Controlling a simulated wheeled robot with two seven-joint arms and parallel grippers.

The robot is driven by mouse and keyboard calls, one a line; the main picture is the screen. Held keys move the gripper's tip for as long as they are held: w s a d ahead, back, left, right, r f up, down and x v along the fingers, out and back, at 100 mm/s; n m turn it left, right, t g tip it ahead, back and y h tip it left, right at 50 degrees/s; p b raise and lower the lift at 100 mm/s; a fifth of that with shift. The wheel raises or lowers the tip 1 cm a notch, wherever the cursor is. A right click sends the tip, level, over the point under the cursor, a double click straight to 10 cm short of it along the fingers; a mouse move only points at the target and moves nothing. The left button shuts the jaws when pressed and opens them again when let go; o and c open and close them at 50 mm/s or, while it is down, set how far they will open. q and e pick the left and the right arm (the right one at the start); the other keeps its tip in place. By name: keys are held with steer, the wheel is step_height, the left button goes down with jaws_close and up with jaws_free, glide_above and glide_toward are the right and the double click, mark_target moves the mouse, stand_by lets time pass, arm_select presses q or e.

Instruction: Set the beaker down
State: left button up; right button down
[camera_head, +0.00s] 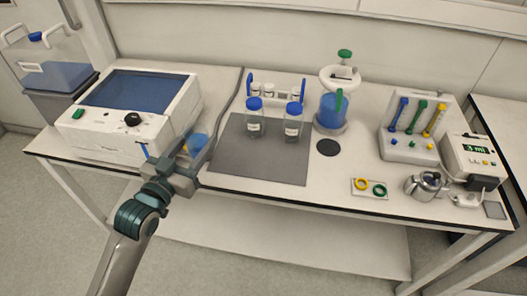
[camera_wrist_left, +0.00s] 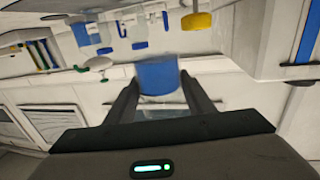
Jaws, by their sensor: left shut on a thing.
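My left gripper (camera_head: 193,160) is shut on the beaker (camera_head: 197,143), a clear vessel with blue contents. It is at the front left of the bench, between the white instrument and the grey mat (camera_head: 230,160). The gripper and arm hide part of the beaker in the head view. In the left wrist view the beaker (camera_wrist_left: 158,76) sits between both fingers of the left gripper (camera_wrist_left: 160,95). I cannot tell whether its base touches the bench. My right gripper is not in view.
The white instrument (camera_head: 130,115) with a blue screen stands close on the left. Two blue-capped bottles (camera_head: 254,120) stand on the mat's back part; its front is clear. A black disc (camera_head: 328,147), a blue-filled vessel (camera_head: 332,112) and a metal pot (camera_head: 424,184) are further right.

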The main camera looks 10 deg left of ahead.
arm_select(q)
steer(key=shift+w+a, duration=0.15)
steer(key=shift+w, duration=0.1)
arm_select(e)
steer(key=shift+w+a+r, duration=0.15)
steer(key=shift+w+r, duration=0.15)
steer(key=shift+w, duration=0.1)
